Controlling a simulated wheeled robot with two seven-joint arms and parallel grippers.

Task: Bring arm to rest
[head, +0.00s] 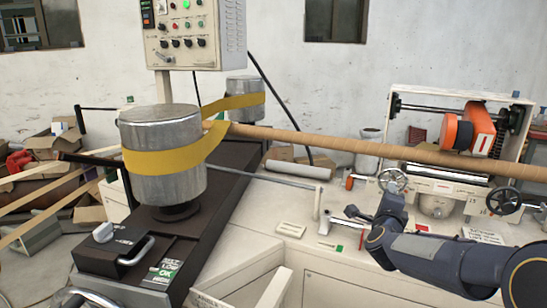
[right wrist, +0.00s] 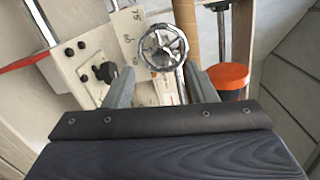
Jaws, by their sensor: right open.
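My right arm (head: 440,262) comes in from the lower right in the head view. Its gripper (head: 390,203) is just below a chrome handwheel (head: 392,180) on the machine at right. In the right wrist view my right gripper (right wrist: 161,82) is open, with its two fingers spread apart. The handwheel (right wrist: 163,47) shows beyond the fingertips, near the middle between them. The fingers are not closed on it; I cannot tell the exact gap. My left gripper is not in view.
A long brown tube (head: 350,145) crosses above my right arm. A steel drum (head: 162,150) with a yellow belt (head: 180,158) stands at left. A second handwheel (head: 503,200) and an orange-black unit (head: 470,130) are at right. A control panel (head: 195,35) stands behind. The pale bench top (head: 265,205) has free room.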

